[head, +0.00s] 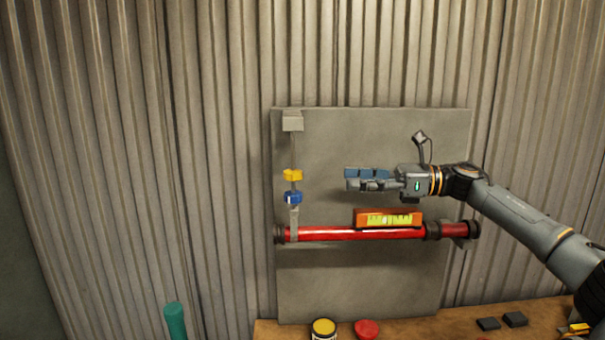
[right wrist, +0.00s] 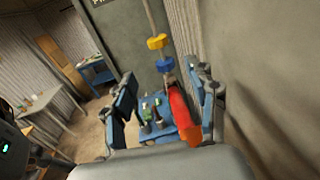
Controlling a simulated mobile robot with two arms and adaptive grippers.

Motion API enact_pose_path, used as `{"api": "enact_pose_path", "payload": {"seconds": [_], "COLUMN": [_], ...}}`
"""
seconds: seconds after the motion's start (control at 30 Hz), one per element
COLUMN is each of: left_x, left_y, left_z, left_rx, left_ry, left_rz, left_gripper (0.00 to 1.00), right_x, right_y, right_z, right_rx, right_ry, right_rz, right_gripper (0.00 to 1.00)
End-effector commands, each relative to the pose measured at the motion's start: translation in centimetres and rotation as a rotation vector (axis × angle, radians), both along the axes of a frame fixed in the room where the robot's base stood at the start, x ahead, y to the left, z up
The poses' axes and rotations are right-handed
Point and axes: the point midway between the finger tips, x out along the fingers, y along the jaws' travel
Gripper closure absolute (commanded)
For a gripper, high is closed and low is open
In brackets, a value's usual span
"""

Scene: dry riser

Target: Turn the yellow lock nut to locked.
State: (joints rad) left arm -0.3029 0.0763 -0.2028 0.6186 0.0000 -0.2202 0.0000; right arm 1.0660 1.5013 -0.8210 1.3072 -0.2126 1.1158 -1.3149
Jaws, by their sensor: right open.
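The yellow lock nut (head: 293,175) sits on a thin vertical rod at the left of the grey board, just above a blue nut (head: 293,197). In the right wrist view the yellow lock nut (right wrist: 157,42) and the blue nut (right wrist: 164,64) show ahead, beyond the fingers. My right gripper (head: 350,179) points left toward the rod, to the right of the nuts and apart from them. In the right wrist view its fingers (right wrist: 165,102) are spread with nothing held between them. My left gripper is not in view.
A red pipe (head: 330,233) runs across the board (head: 370,280) below the nuts. An orange spirit level (head: 388,219) rests on it, below my right gripper. A wooden bench (head: 270,328) below holds a yellow-topped can (head: 324,327) and a red item (head: 366,329).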

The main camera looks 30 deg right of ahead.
Motion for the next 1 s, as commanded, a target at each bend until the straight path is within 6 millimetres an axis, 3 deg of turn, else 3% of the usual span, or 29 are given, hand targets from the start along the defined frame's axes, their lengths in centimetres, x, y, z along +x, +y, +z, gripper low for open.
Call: {"api": "enact_pose_path", "payload": {"seconds": [0.2, 0.5, 0.97, 1.0], "left_x": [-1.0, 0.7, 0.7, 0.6], "left_y": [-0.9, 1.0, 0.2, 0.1], "left_z": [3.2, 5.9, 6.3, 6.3], "left_rx": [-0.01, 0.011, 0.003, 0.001], "left_ry": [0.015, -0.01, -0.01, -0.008], "left_rz": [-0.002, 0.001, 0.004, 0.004], "left_gripper": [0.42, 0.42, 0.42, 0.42], "right_x": [3.0, 6.3, 7.2, 7.2], "right_y": [3.9, 7.9, 8.9, 8.9], "right_z": [0.8, 0.5, 0.1, 0.1], "right_rx": [0.001, 0.001, -0.001, -0.001], "right_ry": [0.0, -0.001, -0.002, -0.001], "right_rz": [0.006, 0.003, 0.001, 0.001], "right_gripper": [0.42, 0.42, 0.42, 0.47]}}
